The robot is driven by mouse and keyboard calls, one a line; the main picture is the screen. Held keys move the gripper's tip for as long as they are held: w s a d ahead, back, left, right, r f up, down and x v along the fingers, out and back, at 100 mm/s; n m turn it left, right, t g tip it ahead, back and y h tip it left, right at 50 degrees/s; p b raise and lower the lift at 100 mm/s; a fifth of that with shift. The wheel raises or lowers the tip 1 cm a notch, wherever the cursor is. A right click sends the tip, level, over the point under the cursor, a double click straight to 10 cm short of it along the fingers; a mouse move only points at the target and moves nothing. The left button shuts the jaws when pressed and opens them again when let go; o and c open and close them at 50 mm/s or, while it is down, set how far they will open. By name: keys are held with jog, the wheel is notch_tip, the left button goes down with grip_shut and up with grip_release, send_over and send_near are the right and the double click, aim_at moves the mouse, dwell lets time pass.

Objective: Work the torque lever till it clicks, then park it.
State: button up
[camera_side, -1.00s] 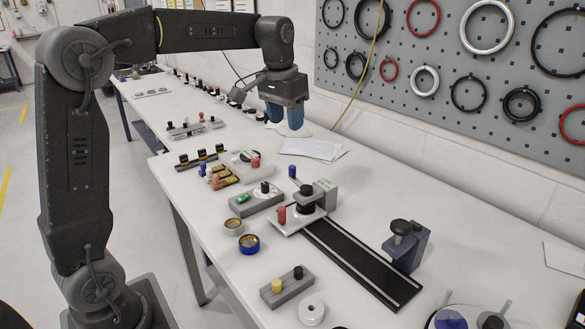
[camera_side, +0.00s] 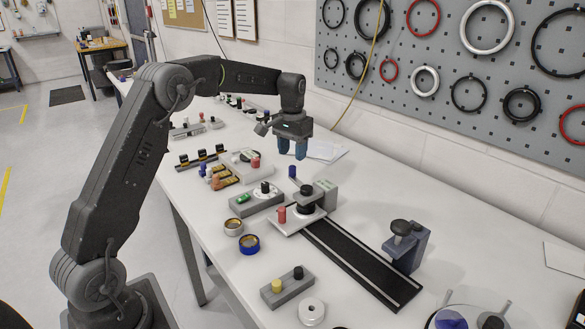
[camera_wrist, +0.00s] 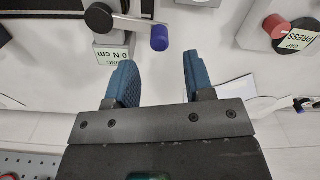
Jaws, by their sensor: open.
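The torque lever is a grey bar (camera_wrist: 135,24) with a blue knob (camera_wrist: 159,37) at its end and a black round hub (camera_wrist: 99,18). A label reading "0 N cm" (camera_wrist: 110,55) is partly visible beside it. In the side view the blue knob (camera_side: 292,171) stands up by the black hub (camera_side: 306,191), against a grey block (camera_side: 325,196). My gripper (camera_side: 292,153) is open and empty above the knob, with a gap. In the wrist view its blue fingers (camera_wrist: 158,58) sit apart, with the knob just beyond the tips, between them in the picture.
A red-knobbed part (camera_side: 282,214) sits on the pale plate (camera_side: 290,226) by the hub. Papers (camera_side: 327,152) lie behind.

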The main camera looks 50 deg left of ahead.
aim_at(292, 166)
notch_tip(292, 166, down, 6)
jog(key=shift+r, duration=0.15)
jog(key=shift+c, duration=0.3)
grip_shut()
dwell(0.4)
